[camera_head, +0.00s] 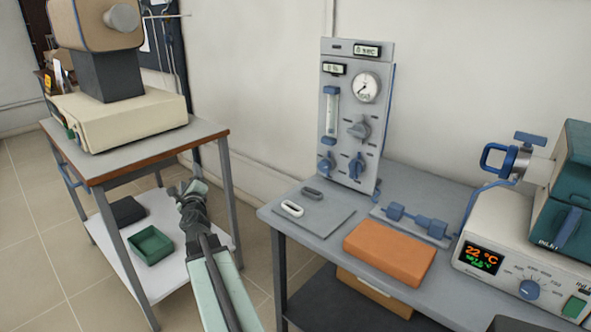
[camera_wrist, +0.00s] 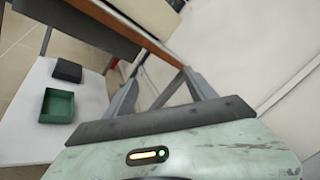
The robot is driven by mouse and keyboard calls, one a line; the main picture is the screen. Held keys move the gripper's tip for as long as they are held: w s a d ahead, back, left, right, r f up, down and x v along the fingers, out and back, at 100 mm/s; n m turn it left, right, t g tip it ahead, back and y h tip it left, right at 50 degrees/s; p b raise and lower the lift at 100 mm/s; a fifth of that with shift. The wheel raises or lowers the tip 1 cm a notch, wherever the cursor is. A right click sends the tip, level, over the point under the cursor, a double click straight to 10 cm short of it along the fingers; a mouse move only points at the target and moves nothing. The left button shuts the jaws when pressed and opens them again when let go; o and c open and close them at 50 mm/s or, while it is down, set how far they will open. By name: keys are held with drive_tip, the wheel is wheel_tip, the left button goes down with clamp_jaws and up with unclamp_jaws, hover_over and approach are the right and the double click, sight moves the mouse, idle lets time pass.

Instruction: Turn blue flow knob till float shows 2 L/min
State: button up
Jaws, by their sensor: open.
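A grey gas panel (camera_head: 345,140) stands upright at the back of the right bench. Two blue knobs sit low on the panel, a left one (camera_head: 326,163) under the tube and a right one (camera_head: 356,166). The float's reading is too small to tell. My gripper (camera_head: 192,188) is left of the panel, apart from it, near the left table. In the wrist view my gripper (camera_wrist: 160,82) is open and empty; the panel is not seen there.
The right bench (camera_head: 315,225) holds an orange block (camera_head: 390,252), blue fittings (camera_head: 412,218) and a furnace controller (camera_head: 520,262) showing 22 °C. The left table (camera_head: 160,146) carries a beige machine; its lower shelf holds a green tray (camera_head: 150,245). A gap separates them.

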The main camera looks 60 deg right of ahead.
drive_tip(key=s+d+r+m+g+h, duration=0.2)
drive_tip(key=s+d+m+g+h, duration=0.3)
drive_tip(key=s+d+m, duration=0.4)
drive_tip(key=m+g, duration=1.3)
drive_tip(key=m, duration=0.2)
approach(323, 168)
drive_tip(key=shift+d, duration=0.25)
drive_tip(key=x, duration=0.7)
drive_tip(key=shift+s+d, duration=0.1)
drive_tip(key=shift+d, duration=0.3)
drive_tip(key=shift+c, duration=0.4)
